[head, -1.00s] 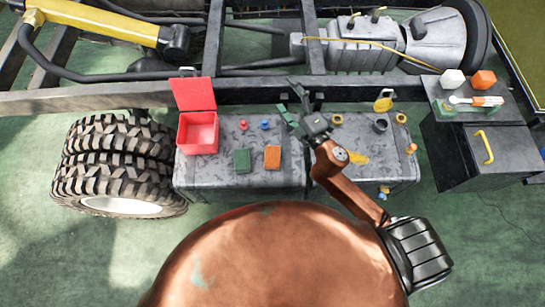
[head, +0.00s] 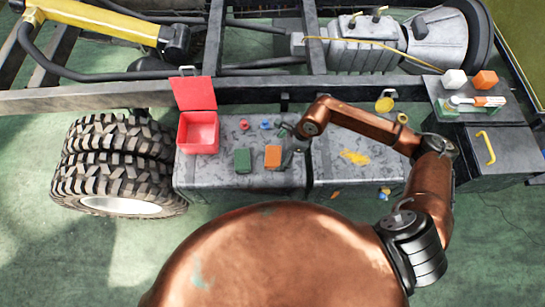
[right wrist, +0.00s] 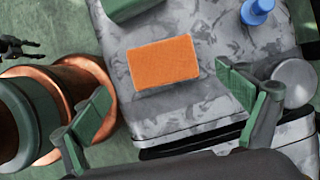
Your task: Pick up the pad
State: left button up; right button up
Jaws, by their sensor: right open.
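An orange pad (head: 273,157) lies flat on the left grey box top, beside a green pad (head: 242,160) to its left. My right gripper (head: 287,146) is open, just to the right of the orange pad in the head view. In the right wrist view the orange pad (right wrist: 163,62) lies ahead of the gap between the open fingers (right wrist: 167,100), with nothing between them. The green pad (right wrist: 130,8) shows partly at the top edge there. A small dark gripper shape, seemingly my left (right wrist: 18,47), shows at the left edge, too small to judge.
A red open-lidded box (head: 198,132) stands left of the pads. Small red (head: 244,124) and blue (head: 265,124) pieces stand behind them. The right grey box (head: 345,180) carries a yellow patch (head: 354,157). A large tyre (head: 115,165) is at the left.

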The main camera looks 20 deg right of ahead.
aim_at(273, 155)
jog(key=x, duration=0.3)
jog(key=b+x, duration=0.1)
jog(key=x, duration=0.1)
jog(key=shift+w+a+f, duration=0.25)
jog(key=shift+w+a, duration=0.05)
jog(key=shift+w, duration=0.1)
jog(key=shift+c, duration=0.4)
jog(key=c, duration=1.2)
jog(key=shift+o, duration=0.2)
jog(key=shift+r, duration=0.15)
